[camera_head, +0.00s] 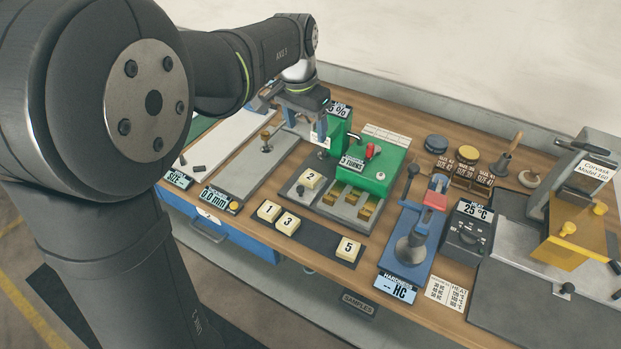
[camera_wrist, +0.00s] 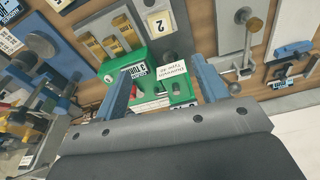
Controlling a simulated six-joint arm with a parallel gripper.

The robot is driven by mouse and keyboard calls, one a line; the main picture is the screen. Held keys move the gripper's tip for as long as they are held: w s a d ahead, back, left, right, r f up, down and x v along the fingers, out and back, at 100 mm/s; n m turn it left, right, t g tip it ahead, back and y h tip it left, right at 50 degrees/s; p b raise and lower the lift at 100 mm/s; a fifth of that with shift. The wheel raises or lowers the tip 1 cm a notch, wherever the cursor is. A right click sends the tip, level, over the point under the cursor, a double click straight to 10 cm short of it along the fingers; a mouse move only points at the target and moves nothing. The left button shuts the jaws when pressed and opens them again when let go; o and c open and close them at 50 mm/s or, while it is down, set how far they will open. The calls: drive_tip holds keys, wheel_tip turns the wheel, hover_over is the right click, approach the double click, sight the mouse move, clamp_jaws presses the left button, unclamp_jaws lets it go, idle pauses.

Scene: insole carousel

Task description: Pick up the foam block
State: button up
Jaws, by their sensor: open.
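Several cream numbered blocks, which look like the foam blocks, are in the head view. Block 1 (camera_head: 269,211), block 3 (camera_head: 287,222) and block 5 (camera_head: 348,249) lie on a dark strip at the table's front.
A blue hardness tester (camera_head: 413,240) stands right of block 5. A grey plate with a brass-topped post (camera_head: 265,142) lies to the left. A dark control box (camera_head: 467,231) and a yellow-guarded machine (camera_head: 570,235) occupy the right. Free room is narrow between fixtures.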

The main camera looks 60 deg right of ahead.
hover_over(310, 176)
drive_tip(key=f, duration=1.2)
drive_tip(key=shift+s+a, duration=0.2)
drive_tip(key=shift+a, duration=0.1)
drive_tip(key=shift+w+d+f, duration=0.15)
drive_tip(key=shift+f, duration=2.5)
drive_tip(key=c, duration=1.1)
drive_tip(key=shift+r, duration=0.15)
drive_tip(key=shift+c, duration=0.2)
